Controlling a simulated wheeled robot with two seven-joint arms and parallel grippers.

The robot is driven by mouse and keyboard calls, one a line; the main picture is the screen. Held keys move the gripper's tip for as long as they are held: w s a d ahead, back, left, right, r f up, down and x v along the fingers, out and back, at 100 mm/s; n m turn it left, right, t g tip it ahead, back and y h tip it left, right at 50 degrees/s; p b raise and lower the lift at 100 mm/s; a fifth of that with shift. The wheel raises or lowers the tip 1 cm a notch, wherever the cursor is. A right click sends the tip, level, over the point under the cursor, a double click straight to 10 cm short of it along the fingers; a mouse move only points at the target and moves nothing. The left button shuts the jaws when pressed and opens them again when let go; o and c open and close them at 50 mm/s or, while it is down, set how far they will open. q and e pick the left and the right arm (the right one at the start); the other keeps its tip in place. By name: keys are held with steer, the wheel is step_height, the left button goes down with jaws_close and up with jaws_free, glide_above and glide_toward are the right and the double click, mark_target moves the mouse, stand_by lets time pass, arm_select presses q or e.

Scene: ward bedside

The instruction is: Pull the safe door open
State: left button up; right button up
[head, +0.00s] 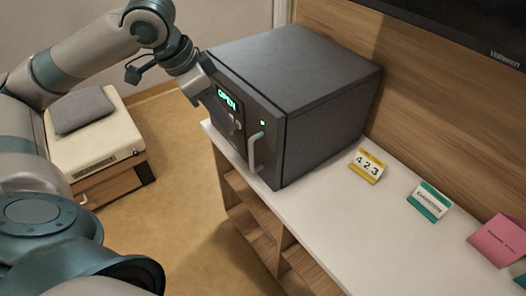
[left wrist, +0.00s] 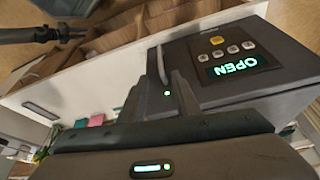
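The dark grey safe (head: 310,70) stands on a white-topped cabinet, its door (head: 240,125) looking flush with the body. The door carries a lit green OPEN display (head: 228,99), a keypad, a small green light and a pale bar handle (head: 254,150). In the left wrist view, the display (left wrist: 232,67) appears upside down and the handle (left wrist: 157,65) shows ahead, between the spread fingers, not gripped.
On the white cabinet top (head: 330,215) stand a yellow-edged number card (head: 368,166), a green card (head: 430,201) and a pink card (head: 500,240). A wood panel and a screen (head: 460,25) are behind. A seat with a grey cushion (head: 82,110) is at left; floor before the cabinet is clear.

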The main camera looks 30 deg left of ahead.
arm_select(q)
steer(key=shift+f, duration=0.15)
glide_toward(252, 169)
steer(key=w+f, duration=0.1)
steer(key=w+d+f, duration=0.1)
steer(key=f, duration=0.1)
steer(key=w+f, duration=0.1)
steer(key=shift+w+d+f, duration=0.25)
steer(key=shift+w+d, duration=0.1)
steer(key=shift+w, duration=0.05)
stand_by(0.4)
steer(key=shift+c, duration=0.6)
